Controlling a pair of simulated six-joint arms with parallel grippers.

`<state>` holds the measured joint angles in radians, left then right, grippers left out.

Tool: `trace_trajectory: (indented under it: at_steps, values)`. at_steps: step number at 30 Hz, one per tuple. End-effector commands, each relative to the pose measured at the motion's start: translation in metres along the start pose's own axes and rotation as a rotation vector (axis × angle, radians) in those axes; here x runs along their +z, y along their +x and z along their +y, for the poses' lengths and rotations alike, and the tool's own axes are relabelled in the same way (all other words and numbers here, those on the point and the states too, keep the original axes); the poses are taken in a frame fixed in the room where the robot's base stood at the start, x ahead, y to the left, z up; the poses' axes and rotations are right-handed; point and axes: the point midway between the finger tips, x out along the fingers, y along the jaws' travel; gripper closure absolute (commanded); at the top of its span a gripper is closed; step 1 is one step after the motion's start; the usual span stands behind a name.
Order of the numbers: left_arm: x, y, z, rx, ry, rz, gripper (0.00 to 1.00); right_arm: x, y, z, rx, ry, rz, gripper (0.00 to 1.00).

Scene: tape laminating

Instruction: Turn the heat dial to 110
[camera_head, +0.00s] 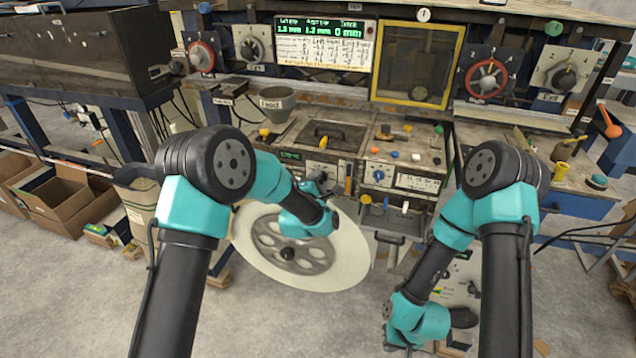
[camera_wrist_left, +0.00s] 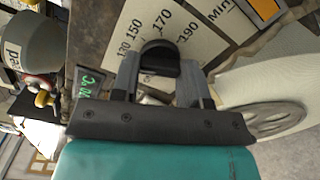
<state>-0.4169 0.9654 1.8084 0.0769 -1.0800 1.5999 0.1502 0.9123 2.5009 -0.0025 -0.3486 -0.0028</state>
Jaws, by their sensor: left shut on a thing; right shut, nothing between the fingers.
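The heat dial is a black knob (camera_wrist_left: 160,58) on a pale scale plate (camera_wrist_left: 205,25) marked 130, 150, 170, 190 and Min in the left wrist view. My left gripper (camera_wrist_left: 160,75) is shut on the knob, one finger on each side. The knob's pointer and the 110 mark cannot be made out. In the head view my left gripper (camera_head: 318,185) is at the machine's left front, and the dial is hidden there. My right gripper (camera_head: 390,312) hangs low in front of the machine, shut and empty, its fingertips hard to make out.
A large pale reel (camera_head: 345,255) stands below my left gripper. A green display (camera_wrist_left: 86,86) with °C is beside the dial plate. Another panel with a blue knob (camera_head: 378,174) is to the right. A grey cup (camera_head: 277,103) stands on the machine.

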Motion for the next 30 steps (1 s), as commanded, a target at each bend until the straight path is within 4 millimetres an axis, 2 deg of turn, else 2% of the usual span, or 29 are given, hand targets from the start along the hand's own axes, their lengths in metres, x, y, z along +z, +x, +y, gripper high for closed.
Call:
trace_trajectory:
  at_steps: [18, 30]
  values:
    - [-0.0001, -0.0002, -0.0003, -0.001, -0.534, 0.000, 0.83, 0.0000, 0.0000, 0.0000, 0.000, 0.000, 0.000, 1.00]
    - [-0.0001, -0.0002, -0.0003, -0.001, -0.660, 0.001, 0.83, 0.0000, 0.0000, 0.0000, 0.000, 0.000, 0.000, 1.00]
